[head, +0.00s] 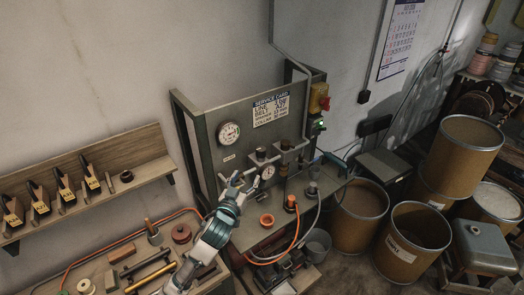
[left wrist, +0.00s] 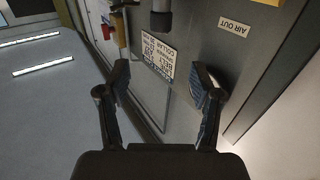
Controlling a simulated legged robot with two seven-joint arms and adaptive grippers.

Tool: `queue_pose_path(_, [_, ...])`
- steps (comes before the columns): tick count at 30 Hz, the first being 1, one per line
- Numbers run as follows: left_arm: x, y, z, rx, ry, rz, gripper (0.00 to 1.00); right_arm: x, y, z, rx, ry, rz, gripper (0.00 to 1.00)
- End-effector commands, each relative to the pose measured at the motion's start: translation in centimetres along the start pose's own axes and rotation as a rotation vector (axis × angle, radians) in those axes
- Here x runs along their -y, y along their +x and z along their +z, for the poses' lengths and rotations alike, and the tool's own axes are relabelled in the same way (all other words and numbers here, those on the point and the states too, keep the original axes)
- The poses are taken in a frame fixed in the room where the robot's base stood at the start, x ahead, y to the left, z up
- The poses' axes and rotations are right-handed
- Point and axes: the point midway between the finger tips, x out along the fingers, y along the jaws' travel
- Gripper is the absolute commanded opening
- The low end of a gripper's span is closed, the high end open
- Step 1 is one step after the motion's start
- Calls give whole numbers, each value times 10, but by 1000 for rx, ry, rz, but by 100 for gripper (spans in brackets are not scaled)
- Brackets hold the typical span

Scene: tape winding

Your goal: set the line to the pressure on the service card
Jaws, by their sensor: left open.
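The service card (head: 271,108) is fixed to the upper part of the grey panel (head: 240,115). It has lines for line, belt and collar; the figures are too small to read surely. A large round gauge (head: 229,133) sits left of the card, its reading unclear. A smaller gauge (head: 268,172) sits lower, by pipes and a dark knob (head: 261,154). My left gripper (head: 240,183) is open and empty in front of the lower panel, just left of the small gauge. In the left wrist view the card (left wrist: 158,56) shows upside down beyond the open fingers (left wrist: 162,88). My right gripper is out of view.
An AIR OUT label (left wrist: 235,25) and a dark cylinder (left wrist: 161,17) show in the left wrist view. A red-and-yellow switch box (head: 319,98) is on the panel's right side. A tool shelf (head: 90,190) is at left; brown drums (head: 408,240) stand at right.

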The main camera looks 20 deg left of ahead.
Motion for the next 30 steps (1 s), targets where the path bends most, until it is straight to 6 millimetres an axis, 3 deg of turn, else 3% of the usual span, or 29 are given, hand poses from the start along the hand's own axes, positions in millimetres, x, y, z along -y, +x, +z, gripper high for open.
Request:
queue_pose_path(18, [-4,133,-3,2,4,-1,65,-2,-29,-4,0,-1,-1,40])
queue_pose_path(24, [-2,155,-1,2,3,-1,65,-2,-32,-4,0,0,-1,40])
queue_pose_path(30, [-1,161,1,2,2,0,65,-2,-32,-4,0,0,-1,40])
